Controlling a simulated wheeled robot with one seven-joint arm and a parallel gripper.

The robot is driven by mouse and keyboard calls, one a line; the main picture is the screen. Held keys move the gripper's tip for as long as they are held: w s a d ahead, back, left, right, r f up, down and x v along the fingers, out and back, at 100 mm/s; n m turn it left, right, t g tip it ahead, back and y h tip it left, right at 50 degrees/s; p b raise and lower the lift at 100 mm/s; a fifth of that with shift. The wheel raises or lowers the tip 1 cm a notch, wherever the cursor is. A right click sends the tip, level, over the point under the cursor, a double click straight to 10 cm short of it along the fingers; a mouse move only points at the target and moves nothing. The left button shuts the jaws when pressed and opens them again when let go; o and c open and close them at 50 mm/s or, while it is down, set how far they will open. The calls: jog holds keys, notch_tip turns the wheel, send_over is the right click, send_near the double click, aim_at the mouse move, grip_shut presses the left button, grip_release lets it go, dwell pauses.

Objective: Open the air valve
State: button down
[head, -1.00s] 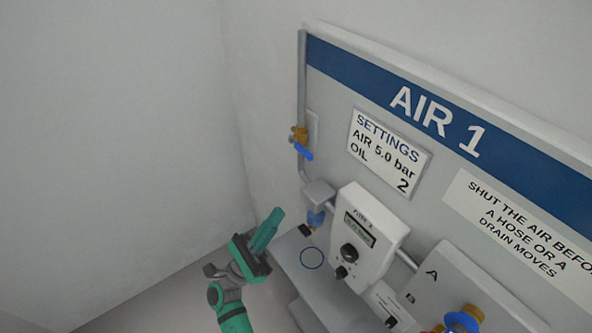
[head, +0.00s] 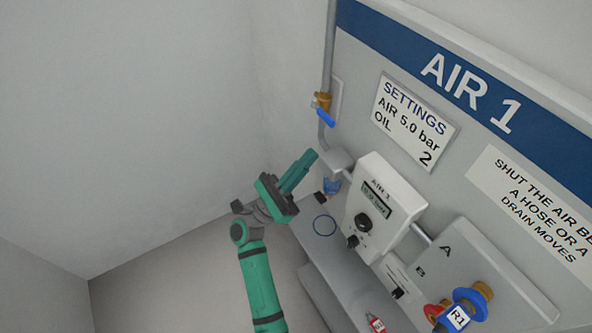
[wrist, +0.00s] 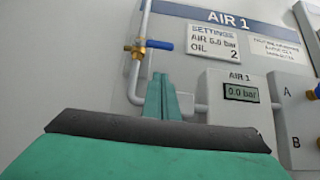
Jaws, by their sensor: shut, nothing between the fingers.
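The air valve is a brass body (head: 323,101) on the grey vertical pipe at the left of the AIR 1 panel. Its blue lever (head: 325,117) sticks out to the right and slopes down in the head view. In the wrist view the blue lever (wrist: 159,45) lies level, pointing right from the brass body (wrist: 134,49), across the upright pipe. My gripper (head: 312,156) is shut and empty, below the valve and apart from it. In the wrist view my gripper's fingers (wrist: 160,82) point up, just below the lever.
A white AIR 1 unit (head: 383,208) stands right of my gripper; its display reads 0.0 bar in the wrist view. A blue-bowled fitting (head: 331,186) hangs beneath the pipe. A settings sign (head: 415,121) is on the panel (head: 463,160). Blue and brass couplings (head: 468,303) sit lower right.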

aim_at(322, 114)
notch_tip(322, 114, up, 7)
jog(key=w+d, duration=0.1)
jog(key=d, duration=0.1)
jog(key=shift+w+f, duration=0.15)
jog(key=shift+w, duration=0.1)
jog(key=shift+n+t+y, duration=0.3)
jog(key=shift+n+t, duration=0.1)
